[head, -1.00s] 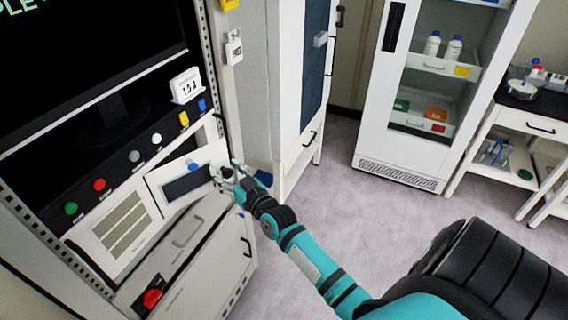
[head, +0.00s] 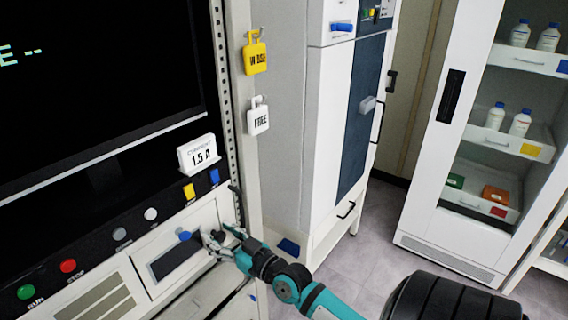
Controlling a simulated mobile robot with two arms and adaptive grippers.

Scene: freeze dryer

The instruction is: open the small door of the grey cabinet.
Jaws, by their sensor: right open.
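A grey-white cabinet front with a large black screen stands at the left. Low on it is a small white panel door (head: 145,277) with a dark window and a blue knob (head: 185,236). The door looks about flush with the front; a slight gap cannot be ruled out. My right gripper (head: 214,241) is open at the door's right edge, close beside the knob. Whether its fingers touch the door cannot be told. My left gripper is not in view.
A tall grey-white cabinet (head: 280,120) with a dark blue door stands behind the gripper. A glass-front cabinet (head: 450,130) with bottles is at the right. Buttons (head: 68,266) and a small sign (head: 198,154) sit above the panel. Floor shows between the cabinets.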

